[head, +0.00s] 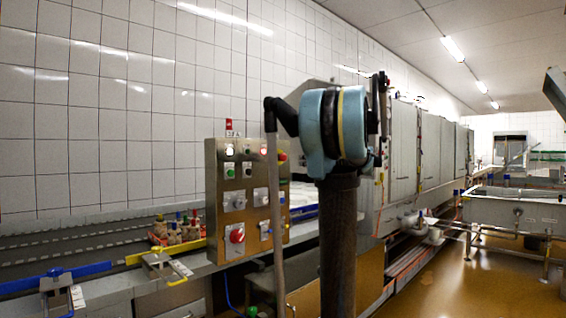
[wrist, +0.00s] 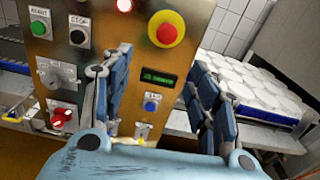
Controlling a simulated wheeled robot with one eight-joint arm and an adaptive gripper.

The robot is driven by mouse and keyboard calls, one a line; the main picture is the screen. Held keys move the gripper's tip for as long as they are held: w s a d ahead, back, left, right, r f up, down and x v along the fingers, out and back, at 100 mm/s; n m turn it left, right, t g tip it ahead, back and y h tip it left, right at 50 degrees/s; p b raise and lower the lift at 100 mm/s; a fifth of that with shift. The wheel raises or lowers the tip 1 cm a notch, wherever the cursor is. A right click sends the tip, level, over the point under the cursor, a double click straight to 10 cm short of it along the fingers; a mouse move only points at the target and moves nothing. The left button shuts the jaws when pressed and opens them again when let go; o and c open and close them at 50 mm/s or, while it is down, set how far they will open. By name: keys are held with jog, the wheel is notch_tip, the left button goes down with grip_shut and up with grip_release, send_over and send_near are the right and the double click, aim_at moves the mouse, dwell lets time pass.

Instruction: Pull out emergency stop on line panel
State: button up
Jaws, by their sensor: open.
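The line panel (head: 220,205) is a metal box with buttons and switches, left of my arm in the head view; it also fills much of the wrist view (wrist: 105,15). The emergency stop (wrist: 166,28) is a red mushroom knob on a yellow ring at the panel's upper right. In the head view it shows at the panel's right edge (head: 282,156). My gripper (wrist: 160,60) is open and empty. Its two blue fingers point towards the panel, with the knob beyond and above the gap between the tips. The fingers appear apart from the knob.
A red rotary switch (wrist: 60,117) sits low on the panel. A small green display (wrist: 159,77) and a blue button (wrist: 151,106) lie below the emergency stop. White round moulds (wrist: 245,85) stand right of the panel. Open floor (head: 455,285) lies to the right.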

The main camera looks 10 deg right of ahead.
aim_at(285, 158)
jog(key=shift+m, duration=0.3)
jog(key=x, duration=1.1)
jog(key=d+r+x, duration=0.1)
jog(key=x, duration=0.5)
jog(key=shift+w+a, duration=0.15)
jog(key=shift+w, duration=0.35)
jog(key=shift+c, duration=0.6)
